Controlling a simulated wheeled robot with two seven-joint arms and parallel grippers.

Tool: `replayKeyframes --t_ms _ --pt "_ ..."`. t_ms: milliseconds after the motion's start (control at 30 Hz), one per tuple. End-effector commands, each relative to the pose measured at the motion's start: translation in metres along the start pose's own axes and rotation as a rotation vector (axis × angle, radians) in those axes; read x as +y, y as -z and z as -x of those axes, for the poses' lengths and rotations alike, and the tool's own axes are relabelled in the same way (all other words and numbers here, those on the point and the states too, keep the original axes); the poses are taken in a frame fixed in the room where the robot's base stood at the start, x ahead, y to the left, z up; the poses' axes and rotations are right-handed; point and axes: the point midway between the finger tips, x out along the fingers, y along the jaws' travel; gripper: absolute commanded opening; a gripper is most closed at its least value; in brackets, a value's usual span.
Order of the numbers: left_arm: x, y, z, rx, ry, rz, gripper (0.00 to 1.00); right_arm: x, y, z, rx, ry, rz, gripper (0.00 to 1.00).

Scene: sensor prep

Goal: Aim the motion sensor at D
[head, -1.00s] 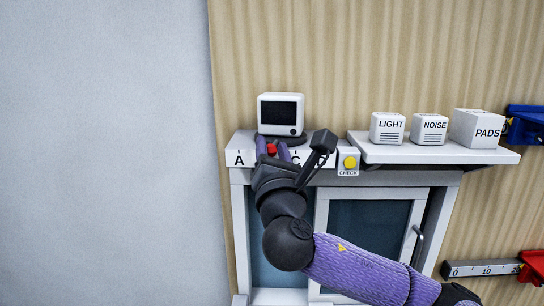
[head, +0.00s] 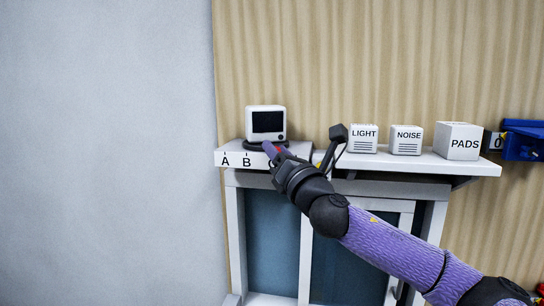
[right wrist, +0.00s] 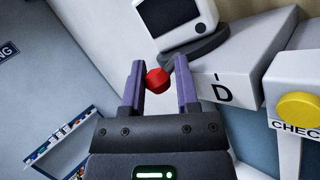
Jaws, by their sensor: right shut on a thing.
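The motion sensor (head: 266,123) is a white box with a dark screen on a round dark base, standing on a white lettered ledge (head: 232,148). It also shows in the right wrist view (right wrist: 178,18). A red knob (right wrist: 158,80) sits at the front of its base. My right gripper (right wrist: 160,78) is shut on the red knob, with a purple finger on each side. In the head view, my right gripper (head: 274,150) is by the C mark and hides D. The D mark (right wrist: 221,90) shows in the right wrist view, right of the knob. My left gripper is not in view.
A yellow CHECK button (right wrist: 298,108) is right of D. White boxes marked LIGHT (head: 363,138), NOISE (head: 406,140) and PADS (head: 457,141) stand on the shelf (head: 430,164) to the right. A blue holder (head: 523,140) is beyond them. A blue rack (right wrist: 60,145) shows at lower left in the wrist view.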

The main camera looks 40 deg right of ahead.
Motion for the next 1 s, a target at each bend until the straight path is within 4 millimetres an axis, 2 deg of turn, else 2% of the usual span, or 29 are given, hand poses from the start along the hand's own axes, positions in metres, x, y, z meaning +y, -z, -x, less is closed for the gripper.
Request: replayKeyframes --t_ms 433,467,500,600,1000 --pt "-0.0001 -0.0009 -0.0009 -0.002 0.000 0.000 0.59 0.0013 -0.0025 0.0024 0.000 -0.008 -0.003 0.00" --pt "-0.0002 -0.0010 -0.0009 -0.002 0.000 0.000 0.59 0.0014 -0.0025 0.0024 0.000 -0.008 -0.003 0.41" --pt "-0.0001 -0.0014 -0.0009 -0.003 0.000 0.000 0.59 0.0013 -0.0025 0.0024 0.000 -0.008 -0.003 0.50" --pt "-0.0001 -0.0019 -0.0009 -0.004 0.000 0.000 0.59 0.0008 -0.0021 0.0024 0.000 -0.006 -0.002 0.67" --pt "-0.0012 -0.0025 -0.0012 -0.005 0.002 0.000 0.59 -0.0009 -0.0004 0.0026 0.003 -0.001 -0.001 0.67"
